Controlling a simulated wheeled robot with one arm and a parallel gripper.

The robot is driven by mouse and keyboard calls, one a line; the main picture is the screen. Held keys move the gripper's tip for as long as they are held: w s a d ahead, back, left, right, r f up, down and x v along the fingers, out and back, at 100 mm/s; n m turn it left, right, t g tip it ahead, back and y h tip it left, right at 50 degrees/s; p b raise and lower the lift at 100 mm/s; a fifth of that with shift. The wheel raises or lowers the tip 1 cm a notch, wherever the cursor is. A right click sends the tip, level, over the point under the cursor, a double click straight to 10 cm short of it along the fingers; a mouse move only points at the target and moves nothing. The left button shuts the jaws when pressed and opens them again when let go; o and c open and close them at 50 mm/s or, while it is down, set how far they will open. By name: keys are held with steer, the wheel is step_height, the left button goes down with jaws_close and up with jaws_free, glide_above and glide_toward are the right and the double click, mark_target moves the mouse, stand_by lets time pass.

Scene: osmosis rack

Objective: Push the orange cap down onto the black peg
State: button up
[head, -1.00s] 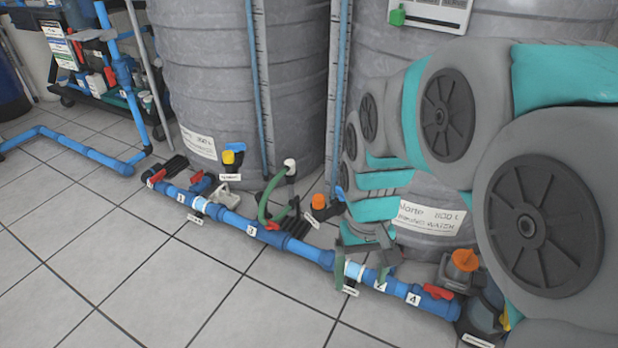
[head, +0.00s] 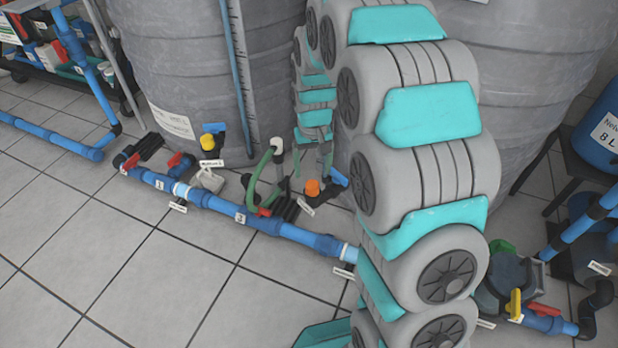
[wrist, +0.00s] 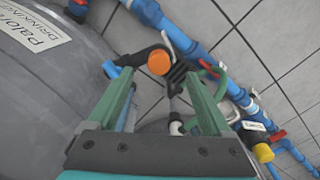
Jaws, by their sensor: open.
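The orange cap (head: 312,187) sits on a dark fitting beside the blue pipe line, with a blue handle next to it on the right. In the wrist view the cap (wrist: 159,62) appears between the tips of my green fingers, seen from above. My gripper (wrist: 159,76) is open, and nothing is visibly held. In the head view my gripper (head: 316,158) is just above the cap, at the end of my arm. I cannot make out the black peg apart from the dark parts around and under the cap.
A green hose with a white end (head: 277,145) stands left of the cap. The blue pipe (head: 215,203) with red handles runs along the tiled floor. A large grey tank (head: 185,70) stands behind. Open floor lies in front.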

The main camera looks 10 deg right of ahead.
mark_target(312, 183)
steer(key=shift+w+f, duration=0.2)
steer(key=shift+w, duration=0.25)
step_height(312, 183, down, 2)
steer(key=shift+f, duration=0.3)
steer(key=shift+f, duration=0.1)
steer(key=f, duration=0.2)
steer(key=f+b, duration=0.1)
steer(key=f, duration=0.2)
steer(key=shift+w+d+f, duration=0.1)
steer(key=shift+w, duration=0.1)
jaws_close()
stand_by(0.7)
